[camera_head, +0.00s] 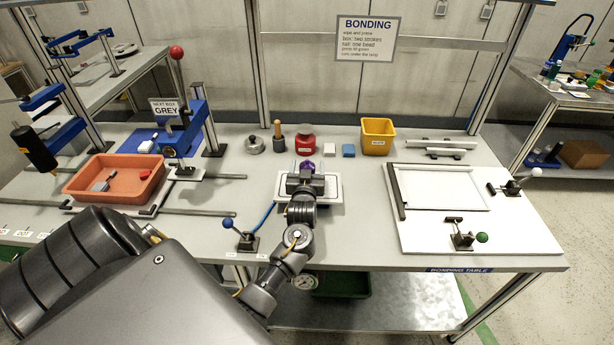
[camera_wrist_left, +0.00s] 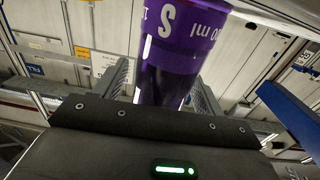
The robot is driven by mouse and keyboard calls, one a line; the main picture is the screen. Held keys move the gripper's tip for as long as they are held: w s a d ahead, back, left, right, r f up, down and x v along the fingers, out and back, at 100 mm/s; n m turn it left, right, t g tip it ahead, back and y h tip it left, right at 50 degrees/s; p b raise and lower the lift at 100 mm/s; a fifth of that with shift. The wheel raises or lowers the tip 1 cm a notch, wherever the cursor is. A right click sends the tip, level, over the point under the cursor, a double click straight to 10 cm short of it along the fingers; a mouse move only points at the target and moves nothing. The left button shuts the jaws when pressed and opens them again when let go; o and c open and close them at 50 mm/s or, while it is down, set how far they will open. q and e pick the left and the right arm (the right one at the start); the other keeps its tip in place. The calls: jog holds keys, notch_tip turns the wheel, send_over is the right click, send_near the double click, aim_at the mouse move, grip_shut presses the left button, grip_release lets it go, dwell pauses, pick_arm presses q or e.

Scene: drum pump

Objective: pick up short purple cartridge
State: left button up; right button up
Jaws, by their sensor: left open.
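The short purple cartridge (camera_head: 307,167) stands at the white-rimmed tray (camera_head: 334,194) in the middle of the bonding table. Only its purple top shows in the head view, beyond my left gripper (camera_head: 305,178). In the left wrist view the purple cartridge (camera_wrist_left: 185,45) is large, with white lettering, and its lower part is dark. The fingers of my left gripper (camera_wrist_left: 162,85) lie on either side of it, with the jaws open. Whether a finger touches it I cannot tell. My right gripper is not in view.
Behind the tray stand a red pot (camera_head: 306,145), a white block (camera_head: 330,149), a blue block (camera_head: 348,151) and a yellow bin (camera_head: 378,137). An orange tray (camera_head: 116,178) is at left. A white fixture board (camera_head: 520,235) with clamps is at right. A blue-knobbed lever (camera_head: 243,236) stands near the front edge.

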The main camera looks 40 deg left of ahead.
pick_arm(q)
jog(key=c, duration=1.1)
jog(key=shift+c, duration=0.2)
jog(key=shift+r, duration=0.1)
